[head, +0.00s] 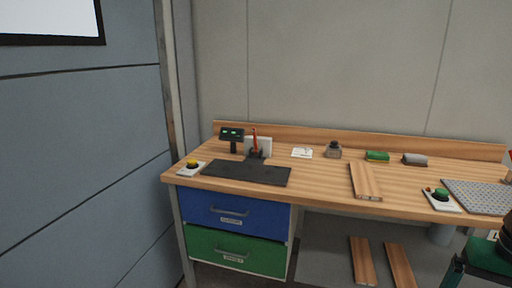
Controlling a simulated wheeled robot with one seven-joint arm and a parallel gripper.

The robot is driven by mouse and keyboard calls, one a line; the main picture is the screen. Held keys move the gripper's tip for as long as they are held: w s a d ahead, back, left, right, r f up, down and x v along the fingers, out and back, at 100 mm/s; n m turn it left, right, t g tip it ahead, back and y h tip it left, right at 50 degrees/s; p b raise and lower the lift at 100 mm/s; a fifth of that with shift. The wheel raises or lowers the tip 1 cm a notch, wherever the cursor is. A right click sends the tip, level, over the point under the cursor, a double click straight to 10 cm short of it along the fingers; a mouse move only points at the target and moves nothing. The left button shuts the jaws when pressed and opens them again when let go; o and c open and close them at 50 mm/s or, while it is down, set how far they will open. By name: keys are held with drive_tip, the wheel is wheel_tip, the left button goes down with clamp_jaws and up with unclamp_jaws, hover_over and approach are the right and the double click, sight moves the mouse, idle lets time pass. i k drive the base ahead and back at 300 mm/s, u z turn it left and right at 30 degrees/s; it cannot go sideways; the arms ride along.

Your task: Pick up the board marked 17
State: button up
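A light wooden board (365,179) lies flat on the workbench top (320,172), right of the middle. Two more wooden boards lie below the bench on a grey lower surface, one on the left (362,258) and one on the right (400,266). The lower edge of the picture cuts off the right one. I cannot read a number on any board, so I cannot tell which is marked 17. My gripper is not in view.
Blue (235,211) and green (235,251) drawers are shut. A dark green object (487,258) stands lower right.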

sight(366, 186)
drive_tip(key=u, duration=1.75)
drive_tip(key=i, duration=1.35)
drive_tip(key=z, duration=2.65)
